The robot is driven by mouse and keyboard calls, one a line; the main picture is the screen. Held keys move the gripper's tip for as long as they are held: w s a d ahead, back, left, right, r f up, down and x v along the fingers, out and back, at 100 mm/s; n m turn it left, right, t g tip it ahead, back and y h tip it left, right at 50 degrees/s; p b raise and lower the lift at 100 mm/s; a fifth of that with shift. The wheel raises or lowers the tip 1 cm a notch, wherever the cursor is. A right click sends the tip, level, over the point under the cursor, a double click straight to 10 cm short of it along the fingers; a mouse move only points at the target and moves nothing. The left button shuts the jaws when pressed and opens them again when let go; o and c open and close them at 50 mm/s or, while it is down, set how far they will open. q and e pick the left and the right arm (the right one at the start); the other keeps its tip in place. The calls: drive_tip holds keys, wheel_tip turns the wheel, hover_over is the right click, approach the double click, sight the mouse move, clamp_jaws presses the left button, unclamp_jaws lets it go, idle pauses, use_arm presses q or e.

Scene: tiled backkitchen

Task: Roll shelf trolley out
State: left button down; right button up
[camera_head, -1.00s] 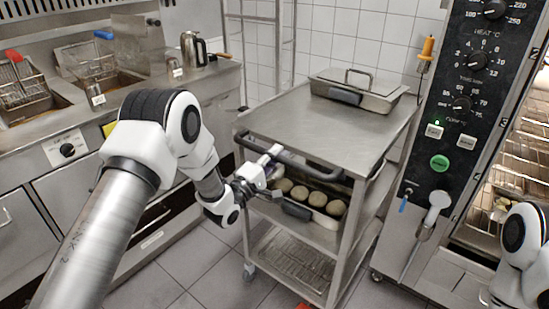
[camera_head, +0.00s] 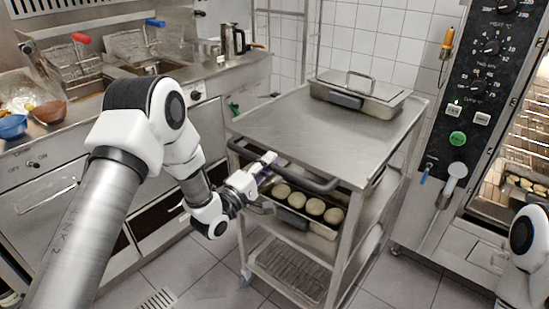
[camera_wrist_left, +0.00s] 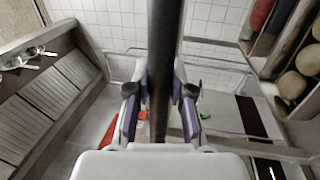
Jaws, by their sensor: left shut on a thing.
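The shelf trolley (camera_head: 335,130) is a steel cart with a flat top, lower shelves and castors, standing in the middle of the head view. Its dark push handle (camera_head: 300,178) runs along the near edge. My left gripper (camera_head: 264,172) is shut on this handle near its left part. In the left wrist view the dark bar (camera_wrist_left: 166,40) runs between the purple-lined fingers (camera_wrist_left: 160,105). My right arm shows at the lower right edge, but its gripper is out of view.
A lidded steel pan (camera_head: 388,100) sits on the trolley top. A tray of round buns (camera_head: 315,207) is on the shelf below. The oven (camera_head: 440,200) stands close at the right. The fryer counter (camera_head: 100,130) runs along the left. Tiled floor (camera_head: 195,265) is clear in front.

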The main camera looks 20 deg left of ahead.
use_arm(q)
drive_tip(key=shift+r+v, duration=0.1)
drive_tip(key=shift+v, duration=0.5)
drive_tip(key=shift+r+v, duration=0.15)
drive_tip(key=shift+v, duration=0.45)
use_arm(e)
drive_tip(key=shift+s+a+r, duration=0.1)
drive_tip(key=shift+s, duration=0.25)
use_arm(q)
drive_tip(key=shift+s, duration=0.1)
drive_tip(key=c, duration=1)
unclamp_jaws()
drive_tip(key=shift+d, duration=0.1)
drive_tip(key=v, duration=1.1)
drive_tip(key=shift+s, duration=0.4)
drive_tip(key=shift+f, duration=0.15)
